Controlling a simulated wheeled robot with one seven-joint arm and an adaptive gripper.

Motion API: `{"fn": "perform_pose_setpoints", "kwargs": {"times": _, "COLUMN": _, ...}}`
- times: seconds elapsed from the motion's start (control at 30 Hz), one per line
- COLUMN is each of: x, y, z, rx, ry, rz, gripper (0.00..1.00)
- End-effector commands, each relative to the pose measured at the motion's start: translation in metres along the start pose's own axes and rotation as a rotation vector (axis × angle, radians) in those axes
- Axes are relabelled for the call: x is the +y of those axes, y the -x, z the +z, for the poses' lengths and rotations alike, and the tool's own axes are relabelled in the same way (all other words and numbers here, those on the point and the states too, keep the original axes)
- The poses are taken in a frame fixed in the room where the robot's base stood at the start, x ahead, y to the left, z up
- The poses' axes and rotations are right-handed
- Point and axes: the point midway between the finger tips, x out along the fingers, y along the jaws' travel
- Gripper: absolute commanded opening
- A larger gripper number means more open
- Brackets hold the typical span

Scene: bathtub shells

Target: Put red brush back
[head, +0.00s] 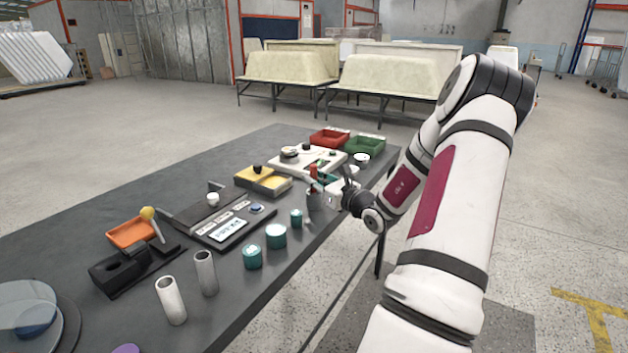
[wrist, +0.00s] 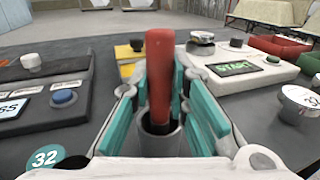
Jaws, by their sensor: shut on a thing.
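The red brush (wrist: 160,75) stands upright between the teal finger pads of my gripper (wrist: 163,105) in the wrist view. My gripper is shut on it. Its dark lower part reaches to the mouth of a grey cylindrical cup (wrist: 159,143), and seems to be inside it; how deep is hidden. In the head view the brush (head: 313,171) shows as a small red tip above the grey cup (head: 315,201), near the table's right edge, with my gripper (head: 323,178) around it.
Teal cylinders (head: 276,236) stand in front of the cup. Two grey tubes (head: 206,272) stand nearer.

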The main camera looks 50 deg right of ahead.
Motion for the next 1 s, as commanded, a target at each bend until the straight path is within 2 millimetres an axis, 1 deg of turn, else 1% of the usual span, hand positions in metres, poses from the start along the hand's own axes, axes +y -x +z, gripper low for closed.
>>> {"fn": "perform_pose_setpoints", "kwargs": {"times": 0.17, "x": 0.0, "y": 0.0, "z": -0.005, "rx": 0.0, "ry": 0.0, "rz": 0.0, "gripper": 0.0}}
{"fn": "perform_pose_setpoints", "kwargs": {"times": 0.2, "x": 0.0, "y": 0.0, "z": -0.004, "rx": 0.0, "ry": 0.0, "rz": 0.0, "gripper": 0.25}}
{"fn": "perform_pose_setpoints", "kwargs": {"times": 0.23, "x": 0.0, "y": 0.0, "z": -0.004, "rx": 0.0, "ry": 0.0, "rz": 0.0, "gripper": 0.32}}
{"fn": "perform_pose_setpoints", "kwargs": {"times": 0.27, "x": 0.0, "y": 0.0, "z": -0.004, "rx": 0.0, "ry": 0.0, "rz": 0.0, "gripper": 0.36}}
{"fn": "perform_pose_setpoints", "kwargs": {"times": 0.7, "x": -0.001, "y": 0.001, "z": -0.005, "rx": 0.0, "ry": -0.001, "rz": -0.002, "gripper": 0.36}}
{"fn": "perform_pose_setpoints", "kwargs": {"times": 0.77, "x": -0.001, "y": 0.009, "z": -0.004, "rx": 0.003, "ry": 0.0, "rz": -0.003, "gripper": 0.36}}
{"fn": "perform_pose_setpoints", "kwargs": {"times": 0.87, "x": -0.001, "y": 0.029, "z": -0.003, "rx": 0.003, "ry": 0.0, "rz": -0.003, "gripper": 0.36}}
{"fn": "perform_pose_setpoints", "kwargs": {"times": 1.0, "x": 0.001, "y": 0.061, "z": -0.005, "rx": 0.003, "ry": -0.001, "rz": -0.004, "gripper": 0.36}}
